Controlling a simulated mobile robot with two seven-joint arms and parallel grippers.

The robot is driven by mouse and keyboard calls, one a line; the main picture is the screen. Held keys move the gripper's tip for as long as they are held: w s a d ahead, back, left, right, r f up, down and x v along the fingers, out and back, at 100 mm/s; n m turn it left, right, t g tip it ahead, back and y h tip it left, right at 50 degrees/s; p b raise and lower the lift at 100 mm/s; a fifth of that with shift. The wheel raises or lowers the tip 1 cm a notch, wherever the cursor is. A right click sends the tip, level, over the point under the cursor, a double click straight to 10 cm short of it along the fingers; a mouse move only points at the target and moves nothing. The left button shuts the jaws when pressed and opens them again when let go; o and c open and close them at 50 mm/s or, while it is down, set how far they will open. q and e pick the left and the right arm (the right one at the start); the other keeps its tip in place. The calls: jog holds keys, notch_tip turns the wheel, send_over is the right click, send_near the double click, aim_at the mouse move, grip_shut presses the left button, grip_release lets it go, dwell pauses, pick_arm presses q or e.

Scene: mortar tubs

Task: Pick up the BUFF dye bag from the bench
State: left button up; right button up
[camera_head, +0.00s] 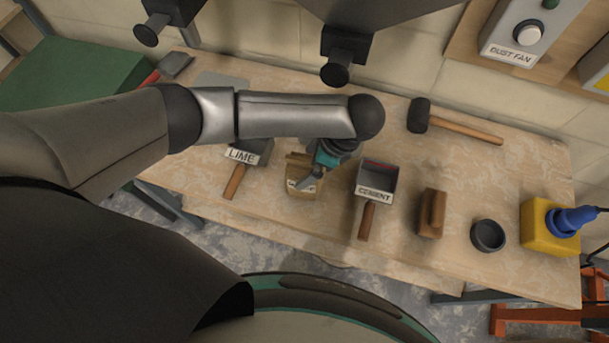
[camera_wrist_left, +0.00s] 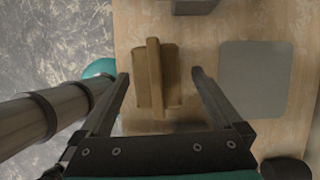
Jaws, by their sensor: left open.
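A small tan bag (camera_head: 304,191) stands on the bench between the LIME scoop and the CEMENT scoop. Its front label is mostly covered by my gripper, so I cannot read the word BUFF. In the left wrist view the bag (camera_wrist_left: 172,88) shows from above, with a raised ridge along its top. My left gripper (camera_head: 312,181) is over the bag. In the wrist view its open fingers (camera_wrist_left: 160,76) are on either side of the bag, with a gap visible on each side. My right gripper is not in view.
The LIME scoop (camera_head: 244,156) is left of the bag and the CEMENT scoop (camera_head: 376,190) is to its right. A wooden float (camera_head: 432,213), a dark cup (camera_head: 488,235), a yellow box (camera_head: 545,230) and a mallet (camera_head: 455,127) lie further right. A grey plate (camera_wrist_left: 255,78) lies flat behind the bag.

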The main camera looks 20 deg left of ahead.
pick_arm(q)
jog(key=shift+b+x, duration=0.3)
jog(key=shift+x, duration=2.65)
jog(key=shift+s+d, duration=0.15)
grip_shut()
